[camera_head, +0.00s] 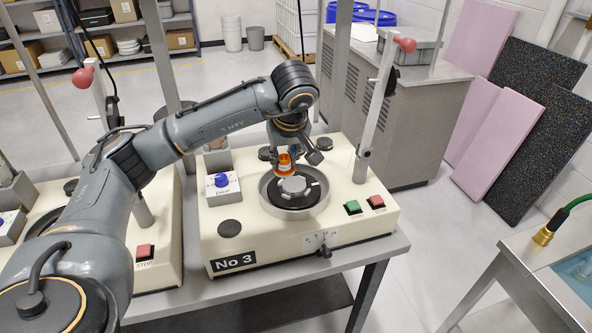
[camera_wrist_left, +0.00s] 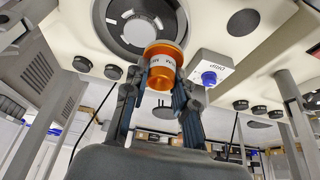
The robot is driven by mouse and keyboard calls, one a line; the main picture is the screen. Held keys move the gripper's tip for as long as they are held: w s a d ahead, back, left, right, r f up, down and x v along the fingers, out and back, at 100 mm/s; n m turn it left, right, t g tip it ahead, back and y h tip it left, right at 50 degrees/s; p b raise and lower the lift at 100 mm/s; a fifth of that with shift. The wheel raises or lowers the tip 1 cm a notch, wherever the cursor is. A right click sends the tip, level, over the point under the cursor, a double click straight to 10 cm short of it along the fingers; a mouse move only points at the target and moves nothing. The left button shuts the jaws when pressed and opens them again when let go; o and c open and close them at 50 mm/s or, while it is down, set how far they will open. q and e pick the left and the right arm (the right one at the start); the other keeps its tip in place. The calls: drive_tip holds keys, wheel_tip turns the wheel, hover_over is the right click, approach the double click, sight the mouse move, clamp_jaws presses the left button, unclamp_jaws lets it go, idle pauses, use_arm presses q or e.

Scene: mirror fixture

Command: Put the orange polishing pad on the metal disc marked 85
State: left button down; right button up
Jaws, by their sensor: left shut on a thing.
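The orange polishing pad (camera_head: 284,168) is a short orange cylindrical piece with a pale label; in the left wrist view (camera_wrist_left: 161,66) it sits between the fingertips. My left gripper (camera_head: 291,158) is shut on it and holds it over the round bowl of machine No 3. It also shows in the left wrist view (camera_wrist_left: 160,82). Below the pad, a light grey metal disc (camera_head: 293,186) lies at the centre of the dark plate in the bowl. My right gripper is not in view.
The bowl's grey rim (camera_head: 265,194) surrounds the disc. A lever with a red knob (camera_head: 405,44) rises right of the bowl. A box with a blue knob (camera_head: 221,181) stands left of it. Green (camera_head: 352,207) and red (camera_head: 376,202) buttons are at the front right.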

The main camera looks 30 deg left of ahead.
use_arm(q)
drive_tip(key=w+f, duration=0.2)
drive_tip(key=w+a+f+p, duration=0.1)
drive_tip(key=w+f, duration=0.1)
drive_tip(key=w+a+f+p, duration=0.1)
drive_tip(key=w+f, duration=0.1)
drive_tip(key=w, duration=0.1)
drive_tip(key=shift+f, duration=0.3)
wheel_tip(320, 180, down, 3)
drive_tip(key=shift+w+r+p, duration=0.1)
drive_tip(key=shift+w+p, duration=0.05)
drive_tip(key=shift+p, duration=0.85)
drive_tip(key=shift+f, duration=0.55)
drive_tip(key=c, duration=1.1)
unclamp_jaws()
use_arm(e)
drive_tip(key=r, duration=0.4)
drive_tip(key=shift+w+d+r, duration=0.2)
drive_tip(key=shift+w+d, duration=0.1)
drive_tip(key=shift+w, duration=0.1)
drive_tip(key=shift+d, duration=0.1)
